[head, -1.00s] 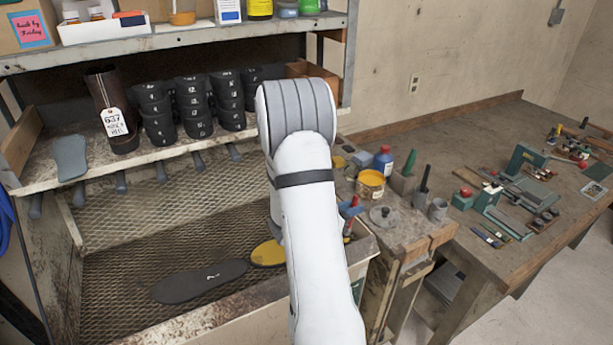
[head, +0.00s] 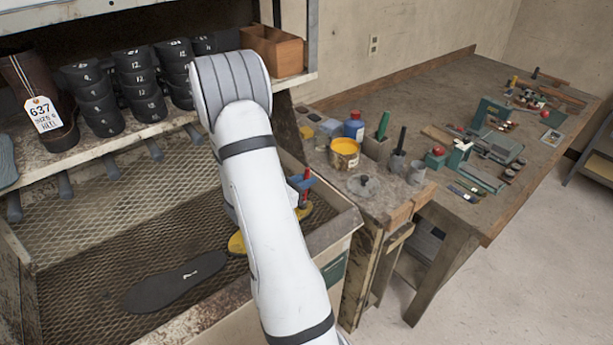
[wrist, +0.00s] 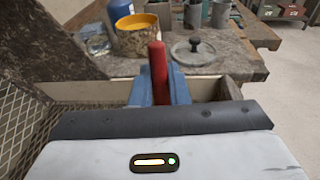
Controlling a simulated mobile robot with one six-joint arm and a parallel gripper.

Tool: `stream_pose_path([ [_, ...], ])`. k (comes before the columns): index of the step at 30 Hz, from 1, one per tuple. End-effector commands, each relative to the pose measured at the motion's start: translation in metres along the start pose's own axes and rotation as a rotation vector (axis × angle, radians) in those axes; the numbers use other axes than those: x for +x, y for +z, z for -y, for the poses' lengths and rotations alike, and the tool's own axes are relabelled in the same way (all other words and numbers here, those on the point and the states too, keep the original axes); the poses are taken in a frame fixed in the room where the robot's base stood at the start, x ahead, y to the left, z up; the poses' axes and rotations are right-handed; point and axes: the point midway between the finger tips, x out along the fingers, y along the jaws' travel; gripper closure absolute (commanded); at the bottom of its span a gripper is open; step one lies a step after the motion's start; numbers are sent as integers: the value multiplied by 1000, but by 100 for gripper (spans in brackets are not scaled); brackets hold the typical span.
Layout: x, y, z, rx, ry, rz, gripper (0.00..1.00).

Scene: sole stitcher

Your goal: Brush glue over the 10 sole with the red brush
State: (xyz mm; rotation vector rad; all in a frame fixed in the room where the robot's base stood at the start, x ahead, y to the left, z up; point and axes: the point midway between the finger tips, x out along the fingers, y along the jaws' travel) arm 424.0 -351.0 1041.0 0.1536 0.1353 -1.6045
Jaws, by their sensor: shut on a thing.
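My gripper (head: 301,184) has blue fingers and is shut on the red brush (wrist: 158,72), whose handle stands upright between them in the wrist view. The bristles are hidden. In the head view the gripper is at the right end of the mesh-floored tray, above a yellow sole-shaped piece (head: 237,243) that my arm partly covers. I cannot tell if the brush touches it. A dark sole (head: 172,282) with a small unreadable pale mark lies to its left. An open tin of yellow glue (head: 343,153) stands on the bench; it also shows in the wrist view (wrist: 136,37).
A lid with a knob (head: 363,186), a blue bottle (head: 353,126) and cups of tools stand near the tin. The tray's raised wall (head: 335,228) separates it from the bench. A shelf above holds numbered black forms (head: 140,80) and a tagged boot (head: 42,105).

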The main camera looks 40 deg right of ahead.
Motion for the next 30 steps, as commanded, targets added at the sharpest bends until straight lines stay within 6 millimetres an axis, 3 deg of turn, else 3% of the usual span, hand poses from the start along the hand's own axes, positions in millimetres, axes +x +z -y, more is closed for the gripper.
stream_pose_path([
  [30, -141, -27, -27, 0, 7, 1, 100],
])
